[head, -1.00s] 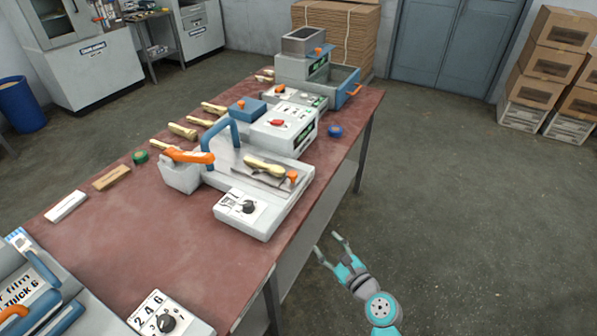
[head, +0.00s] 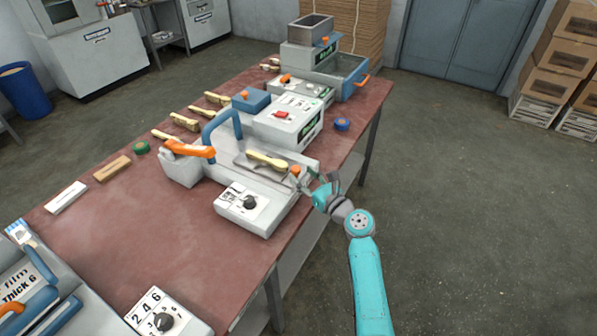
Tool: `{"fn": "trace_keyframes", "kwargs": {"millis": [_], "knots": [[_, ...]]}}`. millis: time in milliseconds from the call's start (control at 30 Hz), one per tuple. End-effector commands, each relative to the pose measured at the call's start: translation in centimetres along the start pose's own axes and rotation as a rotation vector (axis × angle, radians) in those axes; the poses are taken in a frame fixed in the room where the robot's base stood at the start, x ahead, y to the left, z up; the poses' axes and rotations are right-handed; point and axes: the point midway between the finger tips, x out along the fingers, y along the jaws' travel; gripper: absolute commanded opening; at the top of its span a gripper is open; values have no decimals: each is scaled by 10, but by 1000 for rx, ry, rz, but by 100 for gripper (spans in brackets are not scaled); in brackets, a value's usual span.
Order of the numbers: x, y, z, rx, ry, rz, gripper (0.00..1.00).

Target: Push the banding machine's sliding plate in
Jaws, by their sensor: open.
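The banding machine (head: 232,190) stands on the red-brown table, with a blue arch handle, an orange lever at its left and a black dial on its front panel. Its flat grey sliding plate (head: 243,163) carries pale wooden spoons (head: 266,160). A small orange knob (head: 295,171) sits at the plate's right end. My gripper (head: 314,180) is open and empty, just right of the orange knob at the table's right edge. I cannot tell whether a fingertip touches the knob.
Green tape (head: 141,147) and blue tape (head: 342,124) rolls lie on the table (head: 120,235). Several spoon bundles (head: 183,122) lie along its far left side. Another machine (head: 318,75) stands at the back. The floor (head: 460,210) right of the table is clear.

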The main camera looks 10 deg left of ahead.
Motion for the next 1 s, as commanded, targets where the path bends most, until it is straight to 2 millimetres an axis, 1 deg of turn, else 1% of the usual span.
{"fn": "trace_keyframes", "kwargs": {"millis": [33, 100, 200, 333, 567, 600, 667, 700, 767, 800, 833, 1000], "knots": [[8, 1, 0, 0, 0, 1, 56], [16, 0, 1, 1, -1, 1, 56], [24, 0, 0, 0, 0, 1, 56], [29, 0, 0, -1, 0, 0, 56], [29, 0, 0, -1, 0, -1, 56], [29, 0, 0, -1, 0, -1, 53], [29, 0, 0, -1, 0, -1, 38], [29, 0, 0, -1, 0, -1, 28], [29, 0, 0, -1, 0, -1, 13], [29, 0, 0, -1, 0, -1, 3], [29, 0, 0, -1, 0, -1, 0], [29, 0, 0, 0, 0, 0, 0]]}}
